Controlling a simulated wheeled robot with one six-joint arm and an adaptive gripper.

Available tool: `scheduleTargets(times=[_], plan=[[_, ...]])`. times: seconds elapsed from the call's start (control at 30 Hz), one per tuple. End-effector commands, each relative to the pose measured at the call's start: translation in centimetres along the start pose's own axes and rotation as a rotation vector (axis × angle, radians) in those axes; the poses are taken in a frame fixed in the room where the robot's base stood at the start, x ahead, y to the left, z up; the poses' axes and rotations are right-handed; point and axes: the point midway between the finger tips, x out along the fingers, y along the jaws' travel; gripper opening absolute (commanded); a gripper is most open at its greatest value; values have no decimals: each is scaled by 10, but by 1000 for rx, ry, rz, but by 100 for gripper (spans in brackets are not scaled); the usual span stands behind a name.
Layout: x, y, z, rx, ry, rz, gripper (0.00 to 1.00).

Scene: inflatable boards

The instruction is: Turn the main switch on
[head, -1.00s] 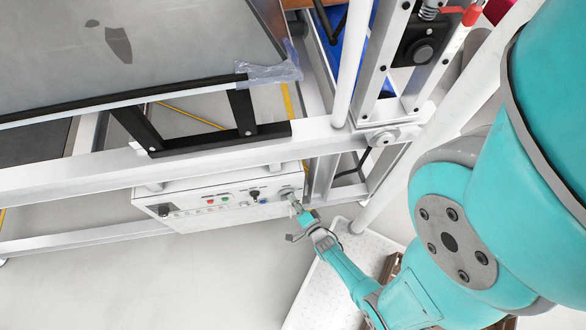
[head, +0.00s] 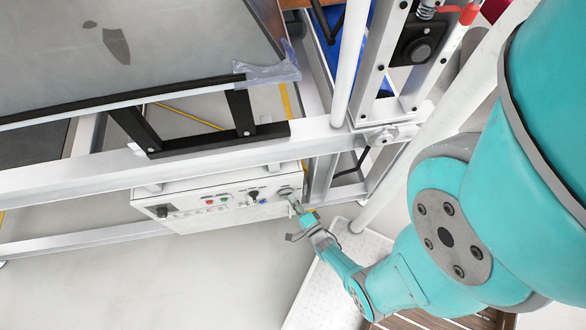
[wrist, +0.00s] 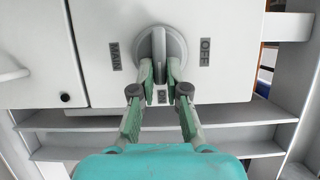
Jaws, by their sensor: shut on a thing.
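The main switch (wrist: 159,42) is a round grey rotary knob with a raised handle bar on a white panel. In the wrist view, a MAIN label (wrist: 115,56) is left of it, an OFF label (wrist: 205,52) right and an ON label (wrist: 162,97) below. The bar stands upright in this picture, its lower end toward ON. My gripper (wrist: 160,72) is shut on the bar, one green-padded finger on each side. In the head view, my gripper (head: 293,205) is at the right end of the control box (head: 220,218); the switch is small there.
Red and green buttons (head: 217,200) and a black knob (head: 253,194) sit left of the switch. A grey metal frame beam (head: 210,163) runs above the box. A white post (head: 400,170) rises right of my gripper. Open floor (head: 200,270) lies below.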

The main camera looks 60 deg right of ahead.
Motion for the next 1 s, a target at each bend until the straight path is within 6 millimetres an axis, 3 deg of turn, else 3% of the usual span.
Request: scheduleTargets(times=[0.1,0.13,0.2,0.23,0.57,1.0], plan=[[0,0,-2,3,8,3,0],[0,0,-2,3,8,3,18],[0,0,-2,3,7,2,36],[0,0,-2,3,6,2,39],[-2,0,-1,1,3,2,39],[-51,0,-2,1,9,2,39]])
